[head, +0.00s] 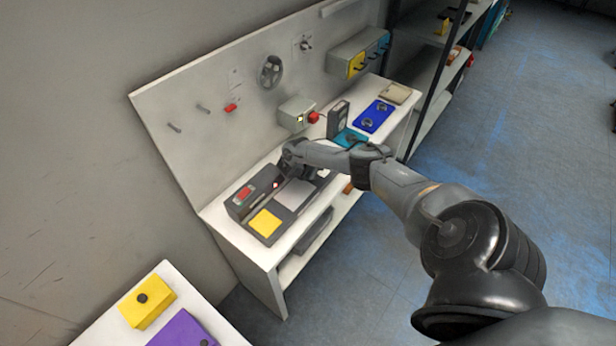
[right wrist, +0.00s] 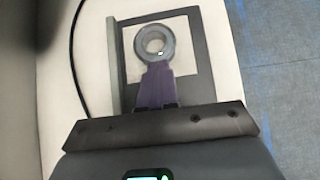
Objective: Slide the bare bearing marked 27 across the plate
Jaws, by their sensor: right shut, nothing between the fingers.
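A grey bearing ring (right wrist: 141,41) lies on the pale plate (right wrist: 181,65) in the right wrist view; no number on it can be read. My right gripper (right wrist: 157,70) is shut and empty, its purple fingertips at the ring's near edge. I cannot tell whether they touch it. In the head view my right gripper (head: 282,178) is over the bench, by the pale plate (head: 295,194), and the bearing cannot be made out there. My left gripper is not in view.
A dark box with a red display (head: 244,192) and a yellow pad (head: 264,223) are at the left of the plate. A blue tray (head: 374,116), a teal tray (head: 345,138) and a red button (head: 313,117) are to the right.

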